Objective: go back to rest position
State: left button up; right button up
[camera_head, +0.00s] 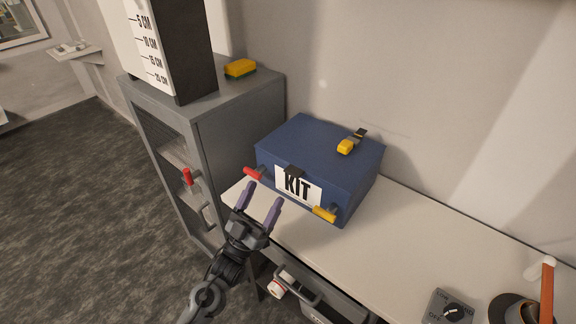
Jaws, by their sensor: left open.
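My left gripper (261,203) is in the lower middle of the head view, its two purple fingers apart with nothing between them. It is in front of a blue box marked KIT (318,150), close to the bench's front edge. The box is closed and stands on the white bench (400,238). My right gripper is not in view.
A yellow tool (350,142) lies on the box. A control knob (455,312) and an orange-handled tool (547,290) are at lower right.

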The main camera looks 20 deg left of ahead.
pick_arm(q)
jog(key=s+d+f+n+g+y, duration=0.1)
jog(key=s+d+f+g+y, duration=0.15)
jog(key=s+f+g, duration=0.55)
jog(key=s+d+f+n+g+y, duration=0.1)
jog(key=s+d+f+g, duration=0.3)
jog(key=f, duration=0.6)
jog(key=s+a+f+m+g+y+p, duration=0.1)
jog(key=s+f+g, duration=0.1)
jog(key=s+g, duration=0.45)
jog(key=s+a+f+m+g+y, duration=0.15)
jog(key=s+g, duration=0.25)
jog(key=s, duration=0.5)
notch_tip(320, 180, up, 36)
jog(key=p, duration=3.6)
jog(key=shift+f+n+h, duration=0.25)
jog(key=shift+n+h, duration=0.05)
jog(key=shift+n, duration=0.15)
